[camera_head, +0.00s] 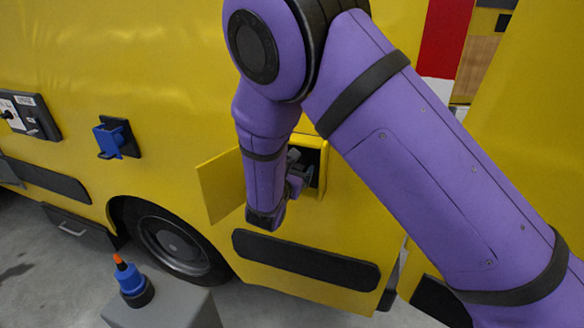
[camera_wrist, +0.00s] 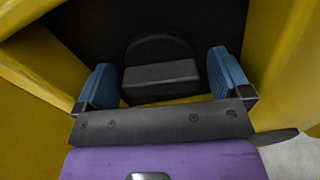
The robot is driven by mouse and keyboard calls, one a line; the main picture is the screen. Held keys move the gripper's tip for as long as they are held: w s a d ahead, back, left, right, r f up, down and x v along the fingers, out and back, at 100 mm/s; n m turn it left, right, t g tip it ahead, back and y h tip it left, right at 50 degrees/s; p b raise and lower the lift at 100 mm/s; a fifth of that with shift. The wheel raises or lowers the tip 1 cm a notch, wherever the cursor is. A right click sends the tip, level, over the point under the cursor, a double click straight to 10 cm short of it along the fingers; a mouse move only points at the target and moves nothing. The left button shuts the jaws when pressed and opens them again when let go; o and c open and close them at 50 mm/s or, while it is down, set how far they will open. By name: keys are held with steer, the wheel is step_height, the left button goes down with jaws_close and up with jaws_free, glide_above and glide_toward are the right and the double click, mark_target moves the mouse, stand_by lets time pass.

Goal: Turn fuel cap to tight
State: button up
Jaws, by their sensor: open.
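The fuel cap (camera_wrist: 160,62) is a dark round cap with a raised grip bar across it, set in the dark recess behind an open flap. My gripper (camera_wrist: 162,78) is open, with one blue fingertip on each side of the cap's bar. Gaps show between the fingers and the bar, so it does not look gripped. In the head view my gripper (camera_head: 298,172) is at the recess (camera_head: 322,172) in the yellow van side, partly behind my purple arm. The cap is hidden there. The yellow fuel flap (camera_head: 220,186) stands open to the left.
A blue holder (camera_head: 109,140) and a switch panel (camera_head: 28,116) are on the van side at left. A grey pedestal (camera_head: 170,308) in front carries a blue item with an orange tip (camera_head: 131,281). A wheel (camera_head: 172,243) and dark trim strip (camera_head: 305,262) lie below.

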steer(key=shift+c, duration=0.4)
steer(key=c, duration=0.8)
steer(key=shift+c, duration=0.2)
steer(key=shift+m, duration=0.4)
steer(key=m, duration=0.3)
steer(key=shift+m, duration=0.3)
steer(key=m, duration=0.3)
steer(key=shift+m, duration=0.3)
steer(key=m, duration=0.4)
steer(key=shift+m, duration=2.1)
